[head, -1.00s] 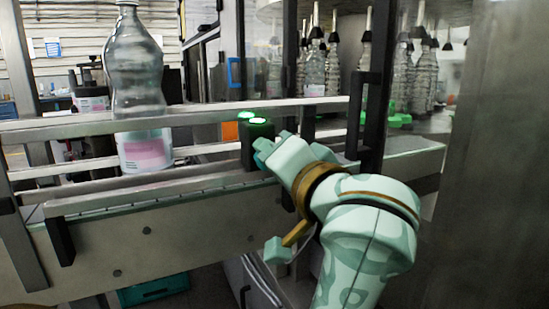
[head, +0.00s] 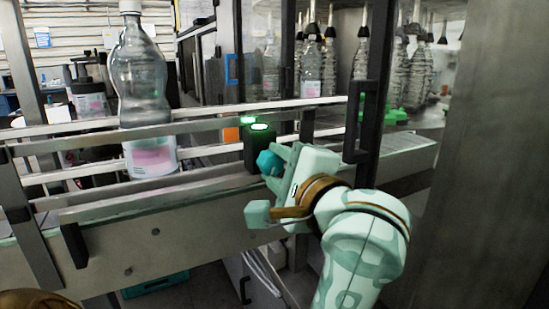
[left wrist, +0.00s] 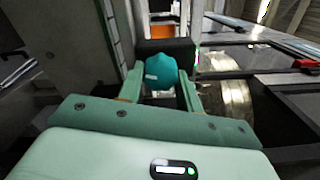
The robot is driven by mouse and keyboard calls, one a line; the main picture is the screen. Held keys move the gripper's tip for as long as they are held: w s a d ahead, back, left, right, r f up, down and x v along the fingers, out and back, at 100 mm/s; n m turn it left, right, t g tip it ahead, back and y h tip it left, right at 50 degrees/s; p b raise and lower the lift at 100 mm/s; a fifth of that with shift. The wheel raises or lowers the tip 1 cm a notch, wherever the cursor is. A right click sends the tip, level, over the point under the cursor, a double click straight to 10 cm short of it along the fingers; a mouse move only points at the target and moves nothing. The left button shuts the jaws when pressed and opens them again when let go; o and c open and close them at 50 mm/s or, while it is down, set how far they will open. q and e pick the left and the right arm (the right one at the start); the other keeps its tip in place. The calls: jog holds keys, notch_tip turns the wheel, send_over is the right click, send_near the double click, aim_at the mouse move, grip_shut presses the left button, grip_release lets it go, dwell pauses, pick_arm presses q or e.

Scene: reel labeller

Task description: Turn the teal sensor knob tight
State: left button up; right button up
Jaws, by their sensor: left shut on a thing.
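The teal sensor knob (head: 268,163) sticks out from the side of a small black sensor box (head: 255,141) at the conveyor rail. The left gripper is shut on the knob. Whether the knob is tight cannot be told. My right gripper is not in view.
A large clear bottle (head: 140,85) with a pink-and-white label stands on the conveyor to the left. Metal guide rails (head: 80,130) run along the conveyor. A black door handle (head: 366,115) is close to the right of the gripper. More bottles (head: 415,80) hang behind.

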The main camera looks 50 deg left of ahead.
pick_arm(q)
jog(key=m+p, duration=0.3)
jog(key=m, duration=0.2)
jog(key=shift+s, duration=0.1)
jog(key=shift+f+m+p, duration=0.2)
jog(key=shift+m+p, duration=0.5)
jog(key=shift+m, duration=0.5)
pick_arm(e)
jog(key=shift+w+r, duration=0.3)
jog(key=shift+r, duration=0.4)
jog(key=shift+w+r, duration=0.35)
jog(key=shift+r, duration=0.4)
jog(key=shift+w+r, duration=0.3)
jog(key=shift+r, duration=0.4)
pick_arm(q)
jog(key=shift+f, duration=0.1)
jog(key=o, duration=1)
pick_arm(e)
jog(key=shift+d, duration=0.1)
